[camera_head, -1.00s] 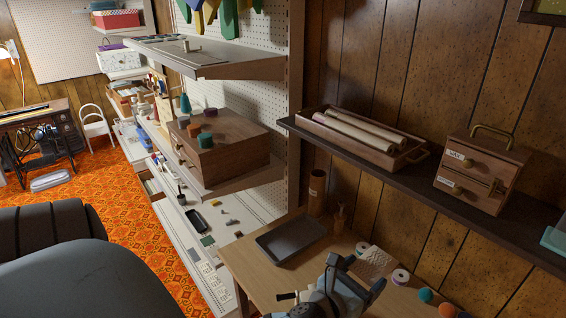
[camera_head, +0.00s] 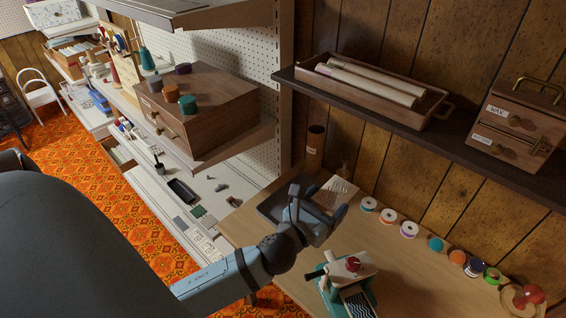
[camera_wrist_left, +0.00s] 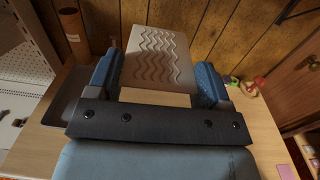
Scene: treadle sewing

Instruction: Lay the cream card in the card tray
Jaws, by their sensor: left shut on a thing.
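The cream card (camera_head: 340,189) has raised wavy lines and stands tilted up between the fingers of my left gripper (camera_head: 322,208). In the left wrist view the card (camera_wrist_left: 160,55) sits between the two blue fingers of the gripper (camera_wrist_left: 160,82), which is shut on it. The dark grey card tray (camera_head: 268,209) lies flat on the wooden table. My left gripper is above the tray's right part and hides it in the head view. The tray (camera_wrist_left: 62,100) shows at the left in the wrist view. My right gripper is not in view.
A brown cylinder (camera_head: 315,148) stands behind the tray. A row of spools (camera_head: 388,216) runs along the wall. A teal device with a red knob (camera_head: 352,264) stands at the table's front. A dark wall shelf (camera_head: 370,118) overhangs the back. Table between spools and device is clear.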

